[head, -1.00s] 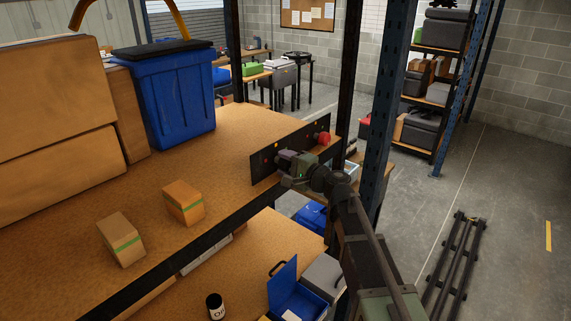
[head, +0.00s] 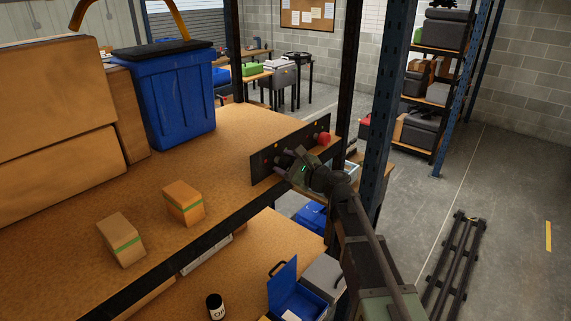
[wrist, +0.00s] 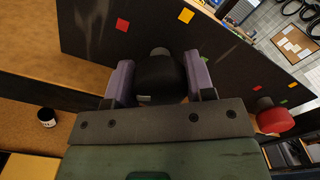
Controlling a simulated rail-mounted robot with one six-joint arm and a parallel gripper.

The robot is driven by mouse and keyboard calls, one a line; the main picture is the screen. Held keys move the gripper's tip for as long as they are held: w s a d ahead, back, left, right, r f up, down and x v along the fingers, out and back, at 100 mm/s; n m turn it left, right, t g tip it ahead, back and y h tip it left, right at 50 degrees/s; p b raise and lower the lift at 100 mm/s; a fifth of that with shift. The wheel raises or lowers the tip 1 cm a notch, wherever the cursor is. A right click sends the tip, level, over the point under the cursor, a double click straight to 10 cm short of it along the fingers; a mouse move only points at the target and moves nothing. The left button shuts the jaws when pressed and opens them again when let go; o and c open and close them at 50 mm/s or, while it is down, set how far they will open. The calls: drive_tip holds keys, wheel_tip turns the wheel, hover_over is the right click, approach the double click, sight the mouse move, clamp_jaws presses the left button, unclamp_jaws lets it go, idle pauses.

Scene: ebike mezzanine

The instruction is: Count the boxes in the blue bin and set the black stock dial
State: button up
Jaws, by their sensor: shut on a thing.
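The black stock dial (wrist: 160,78) sits on a black panel (head: 262,168) at the shelf edge. In the wrist view, the two purple fingers of my gripper (wrist: 160,70) are shut on the dial, one on each side. In the head view my gripper (head: 287,164) is at the panel face and hides the dial. Coloured squares mark the panel around the dial, including a red one and a yellow one. The blue bin (head: 178,105) stands upright at the back of the shelf with a black lid (head: 162,49) on top. Its inside is hidden.
A red button (head: 324,138) sticks out at the panel's right end. A blue rack post (head: 380,130) stands close right of my arm.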

drive_tip(key=shift+m, duration=0.4)
drive_tip(key=o, duration=0.9)
drive_tip(key=v, duration=1.1)
